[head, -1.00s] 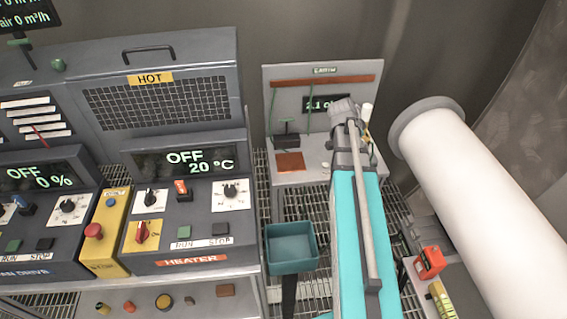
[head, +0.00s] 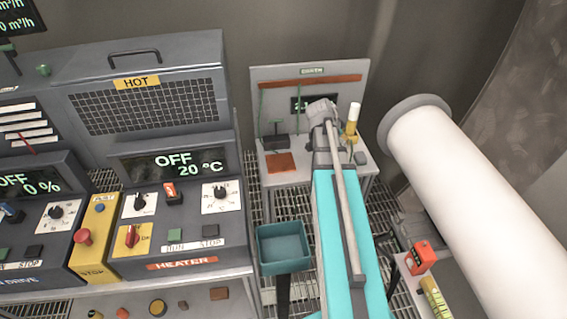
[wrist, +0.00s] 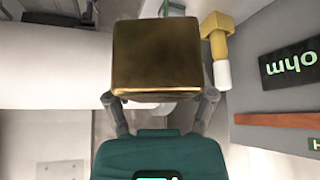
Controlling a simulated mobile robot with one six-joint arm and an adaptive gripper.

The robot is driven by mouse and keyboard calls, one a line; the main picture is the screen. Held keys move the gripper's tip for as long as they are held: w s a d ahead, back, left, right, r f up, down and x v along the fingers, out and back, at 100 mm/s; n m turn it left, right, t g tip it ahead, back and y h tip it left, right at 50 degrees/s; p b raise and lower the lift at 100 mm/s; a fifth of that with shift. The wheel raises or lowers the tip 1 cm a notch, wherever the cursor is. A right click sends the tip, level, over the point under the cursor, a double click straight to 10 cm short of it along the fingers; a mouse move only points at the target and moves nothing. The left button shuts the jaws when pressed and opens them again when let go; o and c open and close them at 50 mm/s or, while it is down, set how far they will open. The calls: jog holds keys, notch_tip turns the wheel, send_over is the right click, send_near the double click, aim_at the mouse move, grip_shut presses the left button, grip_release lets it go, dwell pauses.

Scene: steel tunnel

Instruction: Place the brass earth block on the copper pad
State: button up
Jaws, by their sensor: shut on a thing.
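The brass earth block (wrist: 156,57) is a dark, brassy cube with a bright lower edge, large in the wrist view. My gripper (wrist: 160,102) is shut on it, with a finger at each side. In the head view my arm's wrist hides the gripper and the block. The copper pad (head: 281,162) is a flat orange-brown square on the left front of the grey earth bench. It is bare where seen. My arm's end is to its right, over the bench; its height above the bench is unclear.
A yellow-and-white handled tool (head: 352,122) stands on the bench right of my wrist. A dark box (head: 275,141) sits behind the pad. The bench's back panel (head: 355,90) carries an ohm display. A teal bin (head: 283,250) is in front, the heater cabinet (head: 180,230) left, a white duct (head: 450,170) right.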

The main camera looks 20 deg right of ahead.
jog(key=w+a+f+n+t+y+b, duration=0.2)
jog(key=a+n, duration=0.4)
jog(key=a, duration=0.3)
jog(key=w+a+f+n+t+y+b, duration=0.2)
jog(key=w+a+f+n+t+b, duration=0.1)
jog(key=a+n, duration=0.4)
jog(key=shift+w+a+f+y+b, duration=0.5)
jog(key=shift+w+a, duration=0.2)
jog(key=shift+a, duration=0.45)
jog(key=shift+w+f, duration=0.1)
jog(key=w+d+f+b, duration=0.1)
jog(key=w+f+b, duration=0.2)
jog(key=w, duration=0.1)
jog(key=w+d+f+b, duration=0.2)
jog(key=w+f+b, duration=0.1)
jog(key=w, duration=0.1)
jog(key=w+d+f+b, duration=0.1)
jog(key=w+f+b, duration=0.2)
jog(key=w, duration=0.1)
jog(key=shift+w+d, duration=0.1)
jog(key=shift+d, duration=0.15)
